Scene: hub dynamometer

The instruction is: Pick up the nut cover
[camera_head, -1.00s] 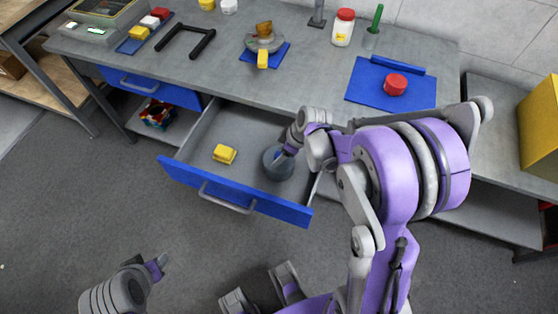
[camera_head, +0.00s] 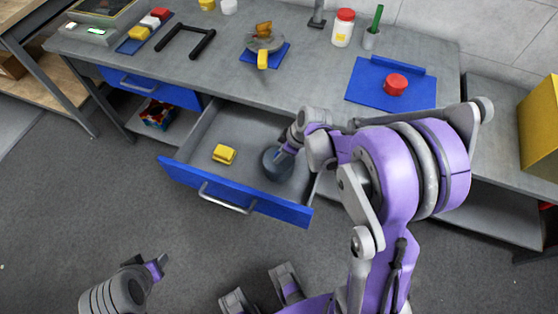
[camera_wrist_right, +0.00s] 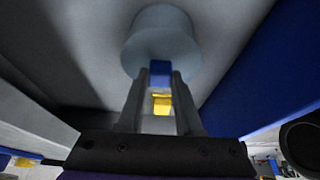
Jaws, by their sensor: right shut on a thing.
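The nut cover (camera_head: 276,168) appears to be the dark grey round piece in the right part of the open blue-fronted drawer (camera_head: 235,195). My right gripper (camera_head: 289,150) reaches down to it from above. In the right wrist view, my right gripper (camera_wrist_right: 160,82) is shut on a small blue tab (camera_wrist_right: 160,72) at the end of the grey round cover (camera_wrist_right: 160,40). I cannot tell whether the cover touches the drawer floor. My left gripper (camera_head: 157,266) is at the lower left, away from the bench; its jaw opening is unclear.
A yellow block (camera_head: 224,154) lies in the drawer, left of the cover. The drawer's walls and blue front surround both. Above, the grey bench (camera_head: 210,70) holds a red round piece (camera_head: 395,84) on a blue mat (camera_head: 362,90) and a red-lidded jar (camera_head: 343,28).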

